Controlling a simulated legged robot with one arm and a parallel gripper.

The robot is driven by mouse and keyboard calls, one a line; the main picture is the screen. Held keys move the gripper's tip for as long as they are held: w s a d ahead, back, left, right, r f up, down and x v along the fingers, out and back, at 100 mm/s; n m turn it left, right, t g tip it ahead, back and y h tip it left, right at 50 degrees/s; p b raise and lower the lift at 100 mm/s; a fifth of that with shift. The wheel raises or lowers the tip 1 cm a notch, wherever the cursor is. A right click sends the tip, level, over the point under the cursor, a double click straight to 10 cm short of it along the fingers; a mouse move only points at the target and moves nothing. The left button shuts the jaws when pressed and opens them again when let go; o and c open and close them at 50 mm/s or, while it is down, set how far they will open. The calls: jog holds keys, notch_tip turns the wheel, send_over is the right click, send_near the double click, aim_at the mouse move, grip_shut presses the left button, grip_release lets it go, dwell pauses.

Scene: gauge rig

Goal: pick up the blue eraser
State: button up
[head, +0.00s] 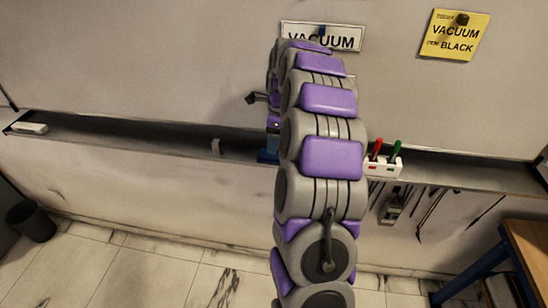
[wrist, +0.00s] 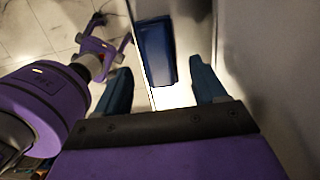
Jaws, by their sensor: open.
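The blue eraser (wrist: 156,50) shows in the wrist view as a dark blue block on a narrow ledge by the wall. My gripper (wrist: 160,76) is open, with one blue finger on each side of the eraser's near end. Gaps show on both sides, wider on the left. How far the fingertips are above the ledge is hard to tell. In the head view a small blue patch (head: 267,156) shows at the shelf beside my arm; I cannot tell whether it is the eraser or a finger. My arm hides most of that spot.
A long shelf (head: 110,132) runs along the wall. It carries a white block (head: 28,128), a small pale piece (head: 215,147) and a white holder (head: 384,165) with red and green markers. Tools hang below. A wooden table (head: 525,240) stands right, a dark bin (head: 31,222) left.

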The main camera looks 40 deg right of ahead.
jog(key=f, duration=0.5)
jog(key=shift+a+b, duration=0.2)
jog(key=shift+b, duration=0.2)
jog(key=shift+d+r, duration=0.15)
jog(key=c, duration=0.9)
